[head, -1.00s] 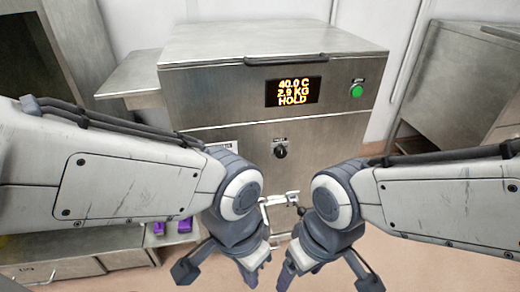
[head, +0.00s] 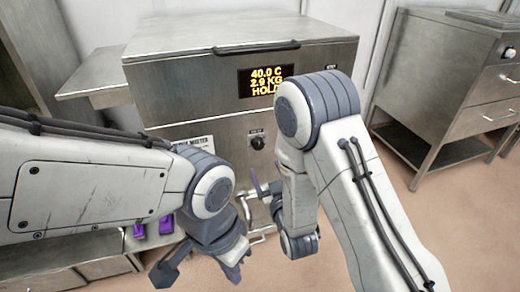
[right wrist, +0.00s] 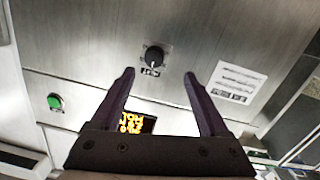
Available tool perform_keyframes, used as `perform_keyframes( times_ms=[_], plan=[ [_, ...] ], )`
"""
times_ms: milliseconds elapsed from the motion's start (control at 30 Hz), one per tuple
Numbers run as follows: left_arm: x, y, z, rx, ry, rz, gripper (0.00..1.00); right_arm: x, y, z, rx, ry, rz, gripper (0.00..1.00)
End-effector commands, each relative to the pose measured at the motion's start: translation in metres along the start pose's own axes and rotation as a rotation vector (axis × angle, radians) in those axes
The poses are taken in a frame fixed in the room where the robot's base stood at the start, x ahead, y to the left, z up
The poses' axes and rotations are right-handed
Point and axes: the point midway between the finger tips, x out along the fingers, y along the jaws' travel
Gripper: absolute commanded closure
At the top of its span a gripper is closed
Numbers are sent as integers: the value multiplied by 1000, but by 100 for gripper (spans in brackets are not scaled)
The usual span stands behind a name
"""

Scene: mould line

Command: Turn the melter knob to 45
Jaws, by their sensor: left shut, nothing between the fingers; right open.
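The melter (head: 200,95) is a steel cabinet whose display (head: 265,81) reads 40.0 C, 2.9 KG, HOLD, its right end covered by my right arm. The black melter knob (head: 257,142) is on its front, below the display. In the right wrist view the knob (right wrist: 154,56) appears beyond the fingertips of my open, empty right gripper (right wrist: 159,74), roughly between them in the picture and not gripped. My left gripper (head: 233,272) is shut and empty, low in front of the melter.
A green button (right wrist: 54,102) is on the melter's front. A white label (right wrist: 236,82) is on the panel beside the knob. A metal tap-like fitting (head: 258,234) sticks out low. Purple items (head: 166,224) lie at left. A steel drawer cabinet (head: 455,80) stands at right.

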Motion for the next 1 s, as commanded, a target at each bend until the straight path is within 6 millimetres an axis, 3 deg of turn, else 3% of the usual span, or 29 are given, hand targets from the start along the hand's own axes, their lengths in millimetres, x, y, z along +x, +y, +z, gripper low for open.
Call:
perform_keyframes(
  times_ms=[233,700,1000],
  plan=[
    [2,0,0,0,0,0,100,4,8,-2,-16,75,28,22],
    [13,-1,1,0,0,0,100,84,9,-8,-15,76,26,22],
    [15,-1,1,0,0,0,100,101,10,-10,-15,72,25,22]
  ],
)
